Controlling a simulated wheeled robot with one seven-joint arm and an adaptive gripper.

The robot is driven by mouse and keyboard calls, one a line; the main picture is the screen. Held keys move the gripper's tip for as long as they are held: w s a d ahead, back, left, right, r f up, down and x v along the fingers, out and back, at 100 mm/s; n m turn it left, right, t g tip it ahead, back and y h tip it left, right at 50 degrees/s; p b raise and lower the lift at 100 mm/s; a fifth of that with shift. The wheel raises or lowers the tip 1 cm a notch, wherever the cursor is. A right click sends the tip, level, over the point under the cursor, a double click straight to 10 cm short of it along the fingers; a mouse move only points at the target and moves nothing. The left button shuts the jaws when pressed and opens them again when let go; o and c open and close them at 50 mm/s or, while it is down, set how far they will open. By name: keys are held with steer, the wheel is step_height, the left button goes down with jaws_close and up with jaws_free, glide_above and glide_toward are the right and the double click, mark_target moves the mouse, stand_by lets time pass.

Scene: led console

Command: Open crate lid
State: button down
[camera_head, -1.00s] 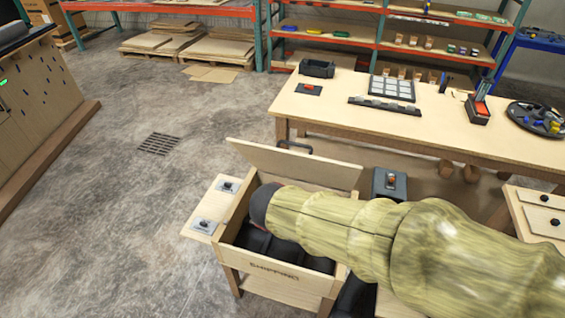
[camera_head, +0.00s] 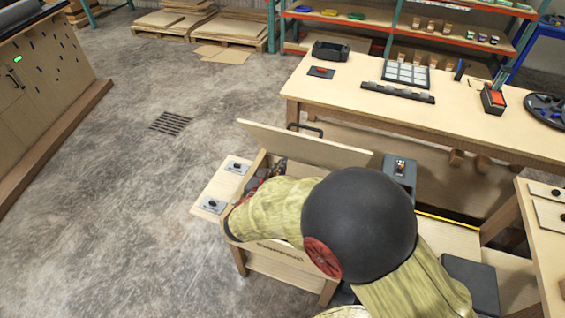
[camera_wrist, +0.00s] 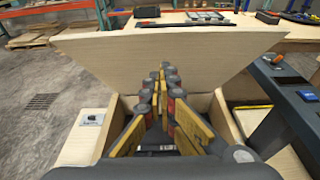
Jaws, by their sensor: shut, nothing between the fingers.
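The crate is a light wooden box on legs with dark lettering on its front (camera_head: 284,259). Its lid (camera_head: 300,146) stands raised at the far side, tilted, with a dark handle (camera_head: 306,128) at its far face. In the wrist view the lid (camera_wrist: 120,60) rises as a wide panel behind my fingers, and the crate's right wall (camera_wrist: 228,122) shows. My gripper (camera_wrist: 164,68) is shut and empty, its fingers pointing toward the lid above the crate opening. Whether the fingertips touch the lid is unclear. In the head view my arm hides much of the crate opening.
A side shelf with two switch plates (camera_head: 213,205) juts from the crate's left. A grey box with an orange switch (camera_head: 400,171) stands to the right. A long workbench (camera_head: 450,117) with devices stands behind. The floor at left is clear.

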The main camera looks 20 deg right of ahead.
mark_target(295, 136)
steer(key=x, duration=0.3)
steer(key=r+x, duration=0.1)
steer(key=x, duration=0.2)
steer(key=r+b+x, duration=0.1)
steer(key=x, duration=0.2)
steer(key=shift+w+d+f, duration=0.1)
steer(key=shift+w+d, duration=0.25)
steer(key=shift+w, duration=0.1)
steer(key=shift+w+d+r, duration=0.2)
steer(key=shift+w+r, duration=0.1)
steer(key=shift+w, duration=0.1)
steer(key=shift+w+d+r+p, duration=0.4)
steer(key=shift+w+r+p, duration=0.05)
steer(key=shift+r+p, duration=0.1)
steer(key=w+d+r+g+y+p, duration=0.1)
steer(key=w+d+r+p, duration=0.3)
steer(key=w+d+p, duration=0.3)
steer(key=w+d+r+g+y+p, duration=0.1)
steer(key=w+d+r+p, duration=0.3)
steer(key=w+d+p, duration=0.4)
steer(key=w+g+p, duration=0.1)
steer(key=w+p, duration=0.2)
steer(key=w, duration=0.3)
steer(key=shift+w+d+y+p, duration=0.3)
steer(key=shift+p, duration=0.05)
steer(key=shift+a, duration=0.1)
